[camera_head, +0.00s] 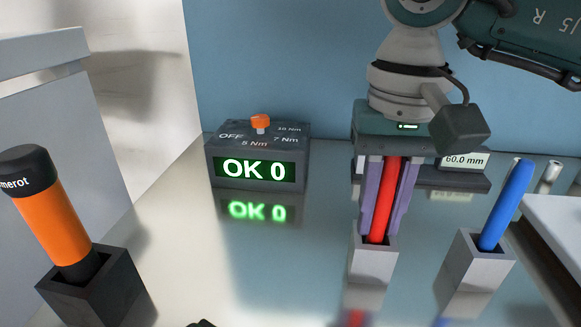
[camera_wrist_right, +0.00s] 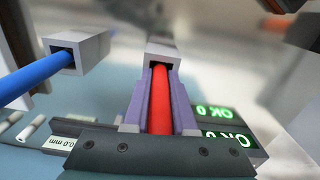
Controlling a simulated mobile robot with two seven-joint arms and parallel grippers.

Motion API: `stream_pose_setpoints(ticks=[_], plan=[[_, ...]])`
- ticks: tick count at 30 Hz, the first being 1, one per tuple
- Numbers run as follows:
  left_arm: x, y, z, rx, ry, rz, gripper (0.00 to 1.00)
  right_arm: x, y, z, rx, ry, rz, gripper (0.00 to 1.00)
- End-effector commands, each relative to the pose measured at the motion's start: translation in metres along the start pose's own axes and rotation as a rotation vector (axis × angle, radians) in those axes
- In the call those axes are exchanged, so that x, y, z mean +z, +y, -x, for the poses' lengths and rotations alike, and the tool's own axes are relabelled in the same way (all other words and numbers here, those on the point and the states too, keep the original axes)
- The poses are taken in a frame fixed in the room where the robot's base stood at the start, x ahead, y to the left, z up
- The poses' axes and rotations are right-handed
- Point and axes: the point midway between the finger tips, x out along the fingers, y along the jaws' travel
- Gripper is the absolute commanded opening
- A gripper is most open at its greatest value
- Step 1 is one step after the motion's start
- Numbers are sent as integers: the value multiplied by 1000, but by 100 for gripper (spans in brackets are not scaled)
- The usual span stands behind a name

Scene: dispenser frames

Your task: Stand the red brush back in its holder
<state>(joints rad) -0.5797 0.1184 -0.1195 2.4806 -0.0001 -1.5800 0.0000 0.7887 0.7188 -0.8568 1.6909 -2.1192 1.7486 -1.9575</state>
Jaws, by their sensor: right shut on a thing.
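The red brush (camera_head: 385,200) is upright, tilted slightly in the head view, between the purple fingers of my right gripper (camera_head: 382,215). The gripper is shut on it. The brush's lower end goes into the mouth of a light grey square holder (camera_head: 372,264); how deep it sits is hidden. In the right wrist view the red brush (camera_wrist_right: 160,100) runs between the fingers (camera_wrist_right: 163,88) to the opening of the holder (camera_wrist_right: 178,49). The fingertips are close to the holder's rim; I cannot tell whether they touch it. My left gripper does not show.
A blue brush (camera_head: 508,205) leans in a second grey holder (camera_head: 480,265) at the right. An orange-and-black tool (camera_head: 52,222) stands in a dark holder (camera_head: 95,290) at the left. A dark box reading "OK 0" (camera_head: 257,165) and a "60.0 mm" display (camera_head: 462,162) stand behind.

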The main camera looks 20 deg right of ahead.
Motion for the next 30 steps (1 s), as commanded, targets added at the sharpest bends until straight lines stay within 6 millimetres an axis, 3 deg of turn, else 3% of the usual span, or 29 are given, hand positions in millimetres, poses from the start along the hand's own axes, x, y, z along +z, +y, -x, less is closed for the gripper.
stream_pose_setpoints(ticks=[10, 11, 18, 26, 30], plan=[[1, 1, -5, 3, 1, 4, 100, 0, 0, -4, 0, 2, 0, 0], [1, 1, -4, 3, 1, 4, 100, 0, 0, -3, 0, 1, 0, 26], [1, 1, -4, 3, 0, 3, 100, 0, 0, -3, 0, 1, 0, 54], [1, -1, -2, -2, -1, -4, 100, 0, 0, -1, 0, 1, 0, 54], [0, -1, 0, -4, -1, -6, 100, -1, 0, 9, -2, 4, -1, 54]])
